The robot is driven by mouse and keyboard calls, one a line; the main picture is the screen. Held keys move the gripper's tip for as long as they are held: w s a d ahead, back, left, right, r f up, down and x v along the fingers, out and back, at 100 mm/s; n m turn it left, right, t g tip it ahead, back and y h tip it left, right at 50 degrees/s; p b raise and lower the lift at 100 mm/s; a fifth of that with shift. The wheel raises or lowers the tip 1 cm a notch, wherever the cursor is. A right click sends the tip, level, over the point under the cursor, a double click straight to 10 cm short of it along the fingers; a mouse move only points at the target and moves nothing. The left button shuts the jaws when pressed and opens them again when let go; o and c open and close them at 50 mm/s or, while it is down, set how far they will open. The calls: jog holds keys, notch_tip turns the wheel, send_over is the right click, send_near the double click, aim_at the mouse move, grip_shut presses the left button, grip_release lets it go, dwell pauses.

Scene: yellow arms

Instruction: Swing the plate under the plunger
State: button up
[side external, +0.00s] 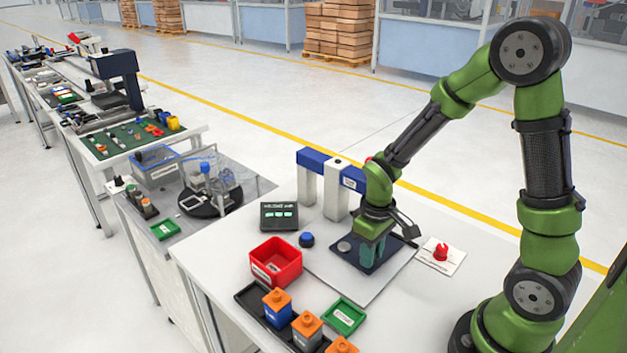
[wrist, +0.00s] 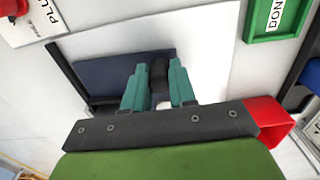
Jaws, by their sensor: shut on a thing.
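The dark navy plate (side external: 352,262) lies flat on a light grey board, below the press frame with white posts (side external: 334,192) and a blue top beam. A silver round spot (side external: 344,246) shows on the plate. In the wrist view the plate (wrist: 110,75) is partly behind my fingers. My gripper (side external: 371,256) points down at the plate; its teal fingers are shut on a black upright handle (wrist: 162,67) at the plate, also seen between the fingers in the wrist view (wrist: 160,80). My arm hides the right part of the frame, and I cannot make out the plunger.
A red knob (side external: 441,251) on a white card stands right of the plate. A blue button (side external: 307,240), a dark display (side external: 279,216) and a red bin (side external: 276,262) are left. A green tray (side external: 344,316) and orange-topped blocks (side external: 278,306) are in front.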

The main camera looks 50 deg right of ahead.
jog(key=shift+d, duration=0.25)
jog(key=shift+o, duration=0.6)
jog(key=shift+w+d+r, duration=0.15)
jog(key=shift+d, duration=0.2)
jog(key=o, duration=0.5)
jog(key=shift+c, duration=0.2)
jog(key=shift+a, duration=0.1)
jog(key=shift+r, duration=3.7)
